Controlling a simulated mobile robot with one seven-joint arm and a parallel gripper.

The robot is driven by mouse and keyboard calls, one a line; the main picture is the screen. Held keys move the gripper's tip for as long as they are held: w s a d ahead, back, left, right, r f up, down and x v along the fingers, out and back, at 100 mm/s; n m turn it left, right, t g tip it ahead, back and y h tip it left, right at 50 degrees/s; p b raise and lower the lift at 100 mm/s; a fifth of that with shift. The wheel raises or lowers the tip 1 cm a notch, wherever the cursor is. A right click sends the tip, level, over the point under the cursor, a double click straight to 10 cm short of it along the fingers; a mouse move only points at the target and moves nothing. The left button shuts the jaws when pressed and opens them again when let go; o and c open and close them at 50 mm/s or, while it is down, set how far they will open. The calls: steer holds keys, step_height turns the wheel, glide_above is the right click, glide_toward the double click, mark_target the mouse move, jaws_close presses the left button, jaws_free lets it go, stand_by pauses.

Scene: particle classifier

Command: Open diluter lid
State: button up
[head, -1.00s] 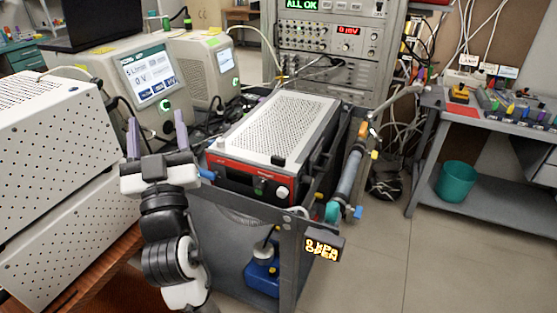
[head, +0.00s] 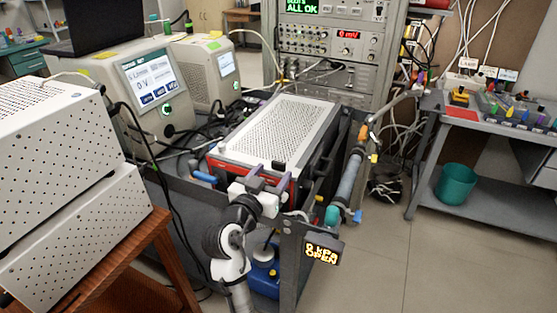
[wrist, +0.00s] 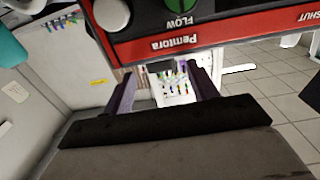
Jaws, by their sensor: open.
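The diluter is the red-fronted box with a white perforated lid (head: 285,128), in the middle of the head view. The lid lies flat on the box. A small black tab (head: 277,165) sits at its front edge. My gripper (head: 270,176) is open and empty in front of the box, close to that tab. In the wrist view the front panel (wrist: 200,42) appears upside down, with a green FLOW knob (wrist: 178,17). The black tab (wrist: 160,66) shows between and just beyond the purple fingers (wrist: 163,77). Contact with it cannot be told.
A pipe (head: 349,180) with valves runs along the box's right side, above a display reading 0 kPa OPEN (head: 323,252). White perforated cabinets (head: 50,150) stand left. A cart frame surrounds the box. Open floor (head: 440,260) lies to the right.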

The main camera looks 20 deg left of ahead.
mark_target(277, 166)
steer(key=shift+w+d+p, duration=0.2)
steer(key=shift+w+p, duration=0.3)
steer(key=shift+w, duration=1.85)
jaws_close()
steer(key=shift+a+r, duration=0.1)
